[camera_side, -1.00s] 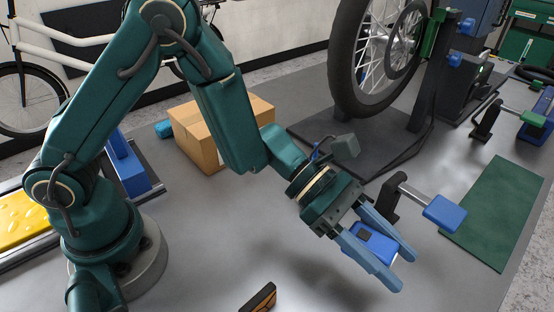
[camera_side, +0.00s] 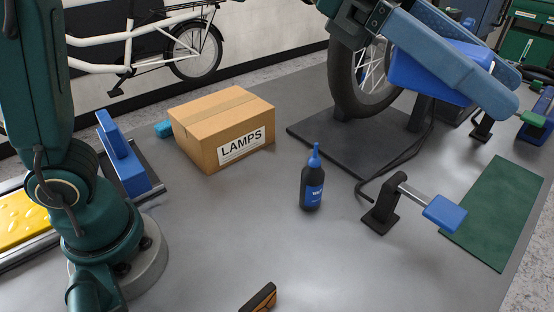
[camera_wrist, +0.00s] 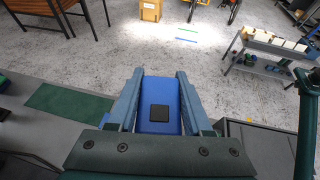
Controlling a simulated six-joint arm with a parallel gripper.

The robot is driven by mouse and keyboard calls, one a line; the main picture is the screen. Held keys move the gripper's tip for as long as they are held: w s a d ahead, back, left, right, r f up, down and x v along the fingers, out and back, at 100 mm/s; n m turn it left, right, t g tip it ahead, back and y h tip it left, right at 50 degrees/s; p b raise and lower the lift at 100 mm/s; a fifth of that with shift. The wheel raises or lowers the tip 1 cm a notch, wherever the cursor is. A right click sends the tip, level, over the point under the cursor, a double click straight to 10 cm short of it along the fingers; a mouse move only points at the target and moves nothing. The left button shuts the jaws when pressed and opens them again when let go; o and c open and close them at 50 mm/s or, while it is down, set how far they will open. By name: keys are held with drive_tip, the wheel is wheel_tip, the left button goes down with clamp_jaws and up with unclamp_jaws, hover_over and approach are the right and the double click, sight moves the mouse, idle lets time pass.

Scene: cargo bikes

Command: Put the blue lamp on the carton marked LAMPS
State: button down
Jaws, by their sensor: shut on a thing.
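The blue lamp (camera_side: 418,75) is a blue block with a black square patch on it, which shows in the wrist view (camera_wrist: 159,90). My gripper (camera_side: 512,90) is shut on it, one finger along each side, and holds it high above the bench at the upper right of the side view. The near finger covers part of the lamp there. The carton (camera_side: 212,108) is a closed brown box with tape along its top and a white LAMPS label on its front. It stands at the left back of the bench, well away from my gripper, with its top clear.
A dark bottle with a blue cap (camera_side: 312,185) stands mid-bench. A clamp with a blue pad (camera_side: 443,213) and a green mat (camera_side: 500,212) are at the right. A wheel on a stand (camera_side: 360,70) is behind. A small blue object (camera_side: 163,129) lies beside the carton.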

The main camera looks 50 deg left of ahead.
wheel_tip(320, 180, up, 4)
drive_tip(key=shift+f, duration=0.1)
drive_tip(key=w+a+n+t+y, duration=0.2)
drive_tip(key=w+a+n+t, duration=0.2)
drive_tip(key=w+a, duration=0.5)
drive_tip(key=n+t+y, duration=0.7)
drive_tip(key=n+y, duration=0.4)
drive_tip(key=n, duration=0.1)
hover_over(234, 96)
wheel_tip(234, 96, down, 26)
drive_tip(key=shift+f, duration=0.1)
drive_tip(key=shift+f, duration=0.2)
drive_tip(key=shift+c, duration=1.6)
unclamp_jaws()
